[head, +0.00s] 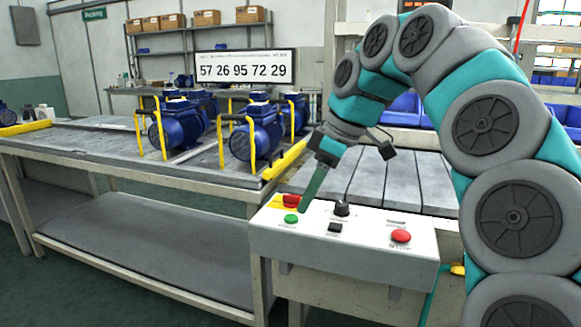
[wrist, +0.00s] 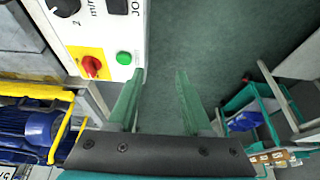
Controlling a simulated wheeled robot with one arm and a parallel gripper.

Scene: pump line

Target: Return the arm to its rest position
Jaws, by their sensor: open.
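My gripper (head: 308,200) is at the end of my teal and grey arm, which arches in from the right in the head view. Its fingers point down over the left end of the white control box (head: 270,240). In the wrist view the two green fingers of my gripper (wrist: 160,85) are apart, with nothing between them but dark green floor below. The green button (wrist: 124,58) lies just left of the left finger. The head view does not clearly show whether a finger touches the box.
The box carries a red-yellow switch (wrist: 92,66), a black knob (head: 342,208) and a red button (head: 401,236). Blue pumps (head: 256,133) in yellow frames stand on the bench at left. A grey slatted conveyor (head: 385,180) lies behind the box. A teal cart (wrist: 262,105) shows at right in the wrist view.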

